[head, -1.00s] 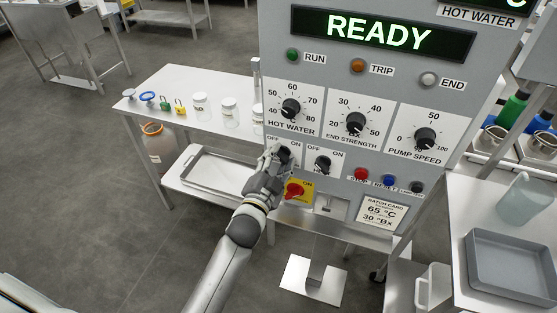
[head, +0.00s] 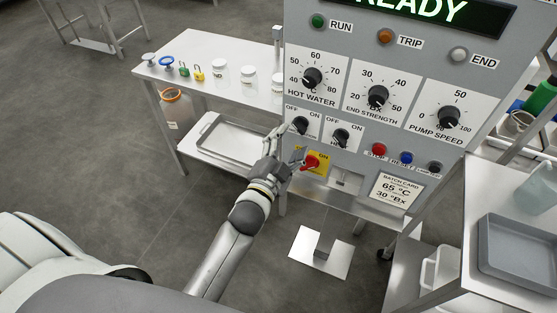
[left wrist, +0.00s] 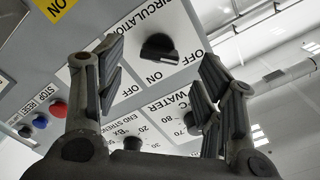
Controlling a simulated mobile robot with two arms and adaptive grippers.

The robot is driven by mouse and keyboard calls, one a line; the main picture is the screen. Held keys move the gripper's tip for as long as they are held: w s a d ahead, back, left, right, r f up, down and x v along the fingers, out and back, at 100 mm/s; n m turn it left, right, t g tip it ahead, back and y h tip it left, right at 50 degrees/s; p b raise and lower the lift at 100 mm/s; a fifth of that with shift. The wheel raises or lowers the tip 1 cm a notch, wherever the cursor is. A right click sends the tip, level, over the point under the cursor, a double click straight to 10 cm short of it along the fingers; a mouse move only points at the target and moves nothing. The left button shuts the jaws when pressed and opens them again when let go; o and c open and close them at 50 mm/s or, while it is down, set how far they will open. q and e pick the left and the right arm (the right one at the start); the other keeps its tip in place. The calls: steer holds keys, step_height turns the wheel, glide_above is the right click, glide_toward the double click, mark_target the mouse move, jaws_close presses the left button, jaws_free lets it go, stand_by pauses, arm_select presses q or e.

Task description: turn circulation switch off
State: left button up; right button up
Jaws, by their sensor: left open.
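The circulation switch (head: 301,125) is a black rotary knob on a white plate marked OFF and ON, at the left of the grey panel. In the left wrist view the knob (left wrist: 158,47) shows upside down beside the word CIRCULATION; its bar seems to lie toward the OFF side. My left gripper (head: 285,150) is open and empty, just below and left of the switch and apart from it. In the left wrist view its fingers (left wrist: 160,90) stand spread, with the knob above the gap between them. My right gripper is not in view.
A second OFF/ON switch (head: 341,137) sits right of the circulation switch. A red knob on a yellow plate (head: 312,163) is close to my left fingers. Red, blue and black buttons (head: 406,158) line the lower right panel. A white table (head: 215,62) with jars stands left.

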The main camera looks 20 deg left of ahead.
arm_select(q)
steer(key=s, duration=0.7)
steer(key=shift+a, duration=0.1)
